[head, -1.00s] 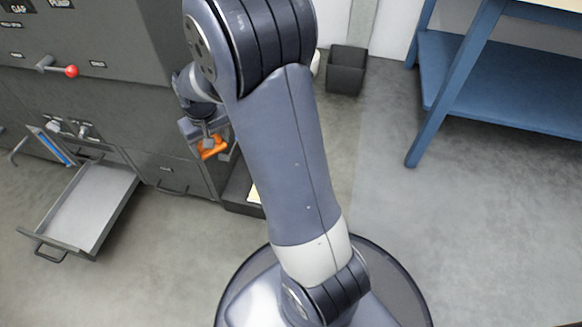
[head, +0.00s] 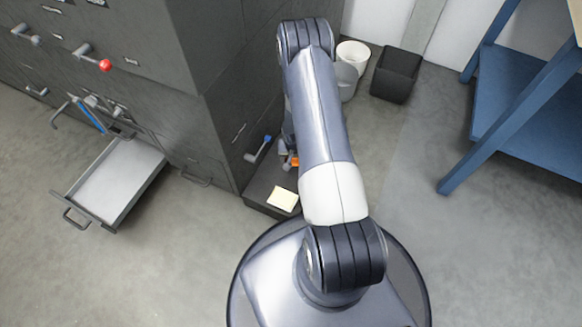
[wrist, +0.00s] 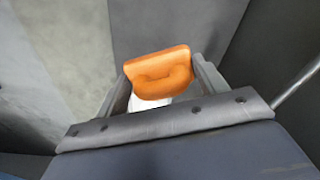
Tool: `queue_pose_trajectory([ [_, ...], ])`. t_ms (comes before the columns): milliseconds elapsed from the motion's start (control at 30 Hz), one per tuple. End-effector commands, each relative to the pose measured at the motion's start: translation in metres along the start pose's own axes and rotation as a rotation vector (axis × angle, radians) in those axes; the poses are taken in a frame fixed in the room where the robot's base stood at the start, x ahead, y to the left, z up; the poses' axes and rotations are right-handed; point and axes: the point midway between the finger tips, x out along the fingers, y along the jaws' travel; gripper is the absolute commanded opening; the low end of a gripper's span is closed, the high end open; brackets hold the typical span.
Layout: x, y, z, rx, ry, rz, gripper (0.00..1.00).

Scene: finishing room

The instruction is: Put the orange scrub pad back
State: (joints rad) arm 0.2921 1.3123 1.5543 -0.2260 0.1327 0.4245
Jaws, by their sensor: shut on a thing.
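The orange scrub pad (wrist: 160,72) is between the two fingers of my gripper (wrist: 163,80) in the wrist view. My gripper is shut on it, and a white part shows just below the orange. In the head view only a small orange bit of the pad (head: 291,161) shows beside my arm, which hides most of the gripper. It is above or near a low dark ledge (head: 258,190) at the cabinet's side; I cannot tell whether it touches anything.
The dark cabinet (head: 150,110) has an open, empty-looking drawer (head: 115,185) at left and a blue-handled lever (head: 258,149) on its side. A white bin (head: 352,55), a black bin (head: 396,75) and a blue table (head: 540,120) stand beyond.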

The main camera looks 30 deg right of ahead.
Motion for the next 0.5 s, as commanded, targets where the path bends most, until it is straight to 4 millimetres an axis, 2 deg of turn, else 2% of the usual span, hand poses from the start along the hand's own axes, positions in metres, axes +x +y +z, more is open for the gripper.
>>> queue_pose_trajectory([
  [167,0.013,0.005,0.007,0.018,0.000,0.003,0.46],
  [400,0.057,0.005,0.015,0.020,0.000,0.003,0.46],
  [500,0.070,0.005,0.017,0.020,0.000,0.003,0.46],
])
